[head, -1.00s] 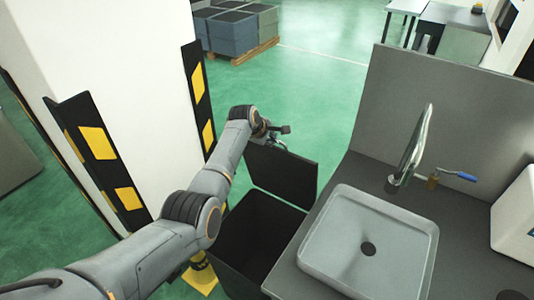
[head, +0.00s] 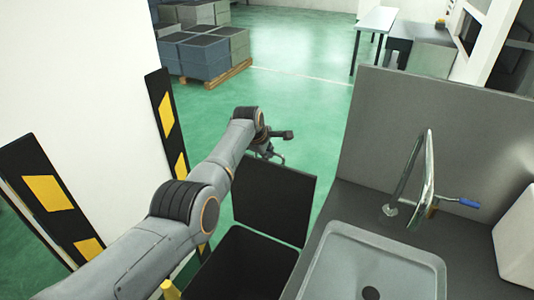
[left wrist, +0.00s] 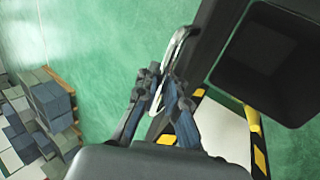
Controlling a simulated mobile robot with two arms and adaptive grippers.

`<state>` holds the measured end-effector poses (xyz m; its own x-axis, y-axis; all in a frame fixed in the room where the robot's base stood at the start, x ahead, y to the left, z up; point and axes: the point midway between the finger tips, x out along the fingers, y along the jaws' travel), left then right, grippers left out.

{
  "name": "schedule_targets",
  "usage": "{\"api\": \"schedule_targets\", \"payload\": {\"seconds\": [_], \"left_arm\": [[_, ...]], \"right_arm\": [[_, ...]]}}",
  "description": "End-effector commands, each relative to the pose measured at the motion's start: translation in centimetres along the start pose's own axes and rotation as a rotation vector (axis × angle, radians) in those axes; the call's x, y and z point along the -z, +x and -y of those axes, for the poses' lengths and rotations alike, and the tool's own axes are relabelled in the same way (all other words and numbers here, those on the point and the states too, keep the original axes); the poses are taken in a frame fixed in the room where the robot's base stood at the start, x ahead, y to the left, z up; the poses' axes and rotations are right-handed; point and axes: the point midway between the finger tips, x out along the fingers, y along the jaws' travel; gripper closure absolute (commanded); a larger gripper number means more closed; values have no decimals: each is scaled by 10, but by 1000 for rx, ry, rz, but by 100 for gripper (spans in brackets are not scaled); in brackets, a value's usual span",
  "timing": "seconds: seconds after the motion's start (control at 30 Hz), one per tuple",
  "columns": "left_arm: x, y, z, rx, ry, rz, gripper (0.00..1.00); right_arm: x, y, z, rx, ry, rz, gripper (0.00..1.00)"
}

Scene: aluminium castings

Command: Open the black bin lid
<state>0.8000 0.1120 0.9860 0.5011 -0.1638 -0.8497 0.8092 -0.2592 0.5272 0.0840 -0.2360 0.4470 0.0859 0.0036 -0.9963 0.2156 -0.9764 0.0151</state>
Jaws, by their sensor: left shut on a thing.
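The black bin (head: 240,262) stands left of the sink counter, and its dark interior shows from above. Its flat black lid (head: 272,203) is swung up and open at the far side, with its inner face toward the head camera. My left gripper (head: 274,154) is at the lid's far upper edge, partly hidden behind the lid. In the left wrist view, my left gripper (left wrist: 163,86) is shut on a pale metal handle (left wrist: 178,45) beside the dark lid (left wrist: 211,38). The bin's opening (left wrist: 262,52) also shows there. My right gripper is not in view.
A grey sink (head: 372,258) and faucet (head: 416,180) are right of the bin, before a grey back panel (head: 430,135). A white pillar (head: 75,75) with black-yellow guards (head: 167,125) is on the left. Green floor (head: 300,105) beyond the lid is clear.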

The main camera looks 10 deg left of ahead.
Motion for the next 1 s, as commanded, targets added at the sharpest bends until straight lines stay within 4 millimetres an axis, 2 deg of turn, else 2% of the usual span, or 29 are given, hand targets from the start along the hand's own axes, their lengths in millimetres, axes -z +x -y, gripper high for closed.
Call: {"api": "schedule_targets", "payload": {"seconds": [0.07,0.1,0.2,0.23,0.67,0.87,1.0], "left_arm": [[1,-2,-3,-8,-2,-3,100],[1,-2,-4,-8,-2,-3,90],[1,-2,-3,-8,-2,-3,70],[1,-2,-3,-7,-1,-2,68],[0,-4,-2,-4,0,-1,68],[0,-18,-2,-5,0,-1,68],[1,-35,-2,-8,0,-2,68]], "right_arm": [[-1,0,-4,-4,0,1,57],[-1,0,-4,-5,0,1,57],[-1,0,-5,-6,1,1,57],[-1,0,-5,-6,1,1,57],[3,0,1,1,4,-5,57],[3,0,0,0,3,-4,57],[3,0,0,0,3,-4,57]]}}
